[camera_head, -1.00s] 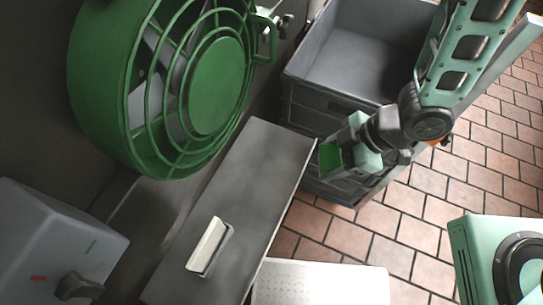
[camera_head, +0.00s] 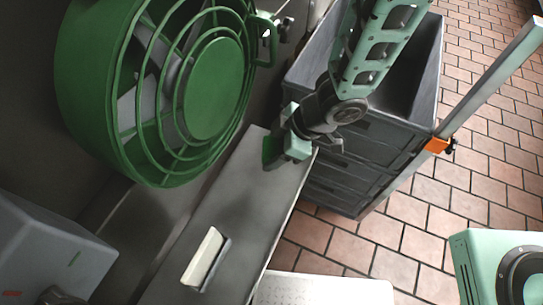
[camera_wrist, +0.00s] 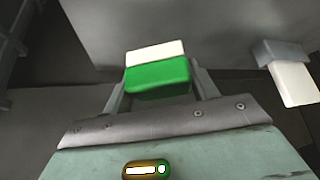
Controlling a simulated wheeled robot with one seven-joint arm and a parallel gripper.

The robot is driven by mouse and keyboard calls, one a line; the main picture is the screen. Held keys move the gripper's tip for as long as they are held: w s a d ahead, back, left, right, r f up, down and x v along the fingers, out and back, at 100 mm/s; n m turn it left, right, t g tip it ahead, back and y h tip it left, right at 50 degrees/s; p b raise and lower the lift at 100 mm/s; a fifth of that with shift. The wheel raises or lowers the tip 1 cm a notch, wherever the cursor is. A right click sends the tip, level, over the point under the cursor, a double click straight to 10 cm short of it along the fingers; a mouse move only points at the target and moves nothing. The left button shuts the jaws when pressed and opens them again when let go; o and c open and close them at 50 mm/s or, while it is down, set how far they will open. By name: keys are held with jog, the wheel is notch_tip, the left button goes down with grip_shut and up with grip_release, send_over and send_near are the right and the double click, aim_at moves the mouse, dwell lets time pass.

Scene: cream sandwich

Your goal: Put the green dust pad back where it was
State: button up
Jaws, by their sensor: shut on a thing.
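The green dust pad (camera_head: 268,151) is between the fingers of my gripper (camera_head: 276,150), at the far end of the narrow grey bench top (camera_head: 237,212). In the wrist view the pad (camera_wrist: 158,76) shows a green face with a cream layer along its far edge, and both fingers close on its sides. I cannot tell whether the pad touches the bench or hangs just above it. A second pad, white with a grey backing (camera_head: 204,258), lies nearer on the same bench; it also shows at the right of the wrist view (camera_wrist: 293,84).
A large green caged fan (camera_head: 205,88) stands left of the bench. Stacked grey crates (camera_head: 362,150) stand beyond its right side. A grey box (camera_head: 50,250) is at lower left, a white perforated plate (camera_head: 325,291) at the bottom. The bench between the pads is clear.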

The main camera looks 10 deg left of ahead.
notch_tip(320, 180, down, 4)
jog(key=shift+f, duration=0.1)
jog(key=shift+w+a+f, duration=0.1)
jog(key=shift+a+f, duration=0.1)
jog(key=o, duration=1)
jog(key=p+v, duration=0.1)
jog(key=v, duration=1.1)
jog(key=shift+r+p, duration=0.1)
jog(key=shift+p, duration=0.2)
